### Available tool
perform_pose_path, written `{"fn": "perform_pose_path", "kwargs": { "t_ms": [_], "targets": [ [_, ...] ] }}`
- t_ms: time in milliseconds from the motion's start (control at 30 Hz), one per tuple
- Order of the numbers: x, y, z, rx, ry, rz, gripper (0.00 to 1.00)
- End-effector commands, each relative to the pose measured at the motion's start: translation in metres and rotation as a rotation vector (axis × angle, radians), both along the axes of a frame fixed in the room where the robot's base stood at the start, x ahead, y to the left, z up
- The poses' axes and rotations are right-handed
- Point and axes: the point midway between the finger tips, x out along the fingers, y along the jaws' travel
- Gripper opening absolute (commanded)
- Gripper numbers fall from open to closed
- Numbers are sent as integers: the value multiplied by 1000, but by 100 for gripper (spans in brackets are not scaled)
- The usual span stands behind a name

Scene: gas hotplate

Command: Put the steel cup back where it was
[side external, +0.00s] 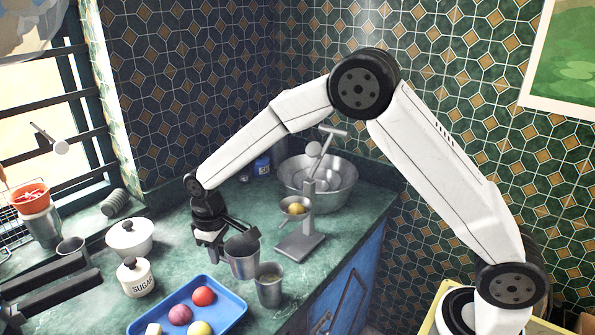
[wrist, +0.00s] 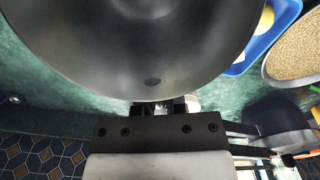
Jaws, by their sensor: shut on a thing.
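A steel cup (side external: 243,262) is held by my gripper (side external: 228,238) near the front part of the counter, roughly upright. In the wrist view the cup (wrist: 140,50) fills the top of the picture, and the fingertips (wrist: 160,107) are shut on its near side. I cannot tell whether its base touches the counter. A second steel cup (side external: 269,288) stands just in front and to the right. It holds tan grains, seen in the wrist view inside its rim (wrist: 268,72).
A blue tray (side external: 232,322) with coloured balls and a white cube lies in front. A metal stand (side external: 300,245) with a small bowl and a large steel basin (side external: 345,190) are to the right. A sugar jar (side external: 135,278) and white pot (side external: 130,238) stand left.

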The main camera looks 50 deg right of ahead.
Motion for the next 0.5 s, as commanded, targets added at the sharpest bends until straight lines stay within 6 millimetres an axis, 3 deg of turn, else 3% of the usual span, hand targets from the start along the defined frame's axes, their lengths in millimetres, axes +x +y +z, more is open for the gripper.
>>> {"fn": "perform_pose_path", "kwargs": {
  "t_ms": [267,500],
  "targets": [
    [-1,-29,35,2,-5,-147,0],
    [-11,-72,84,2,-5,-370,0]
  ]
}}
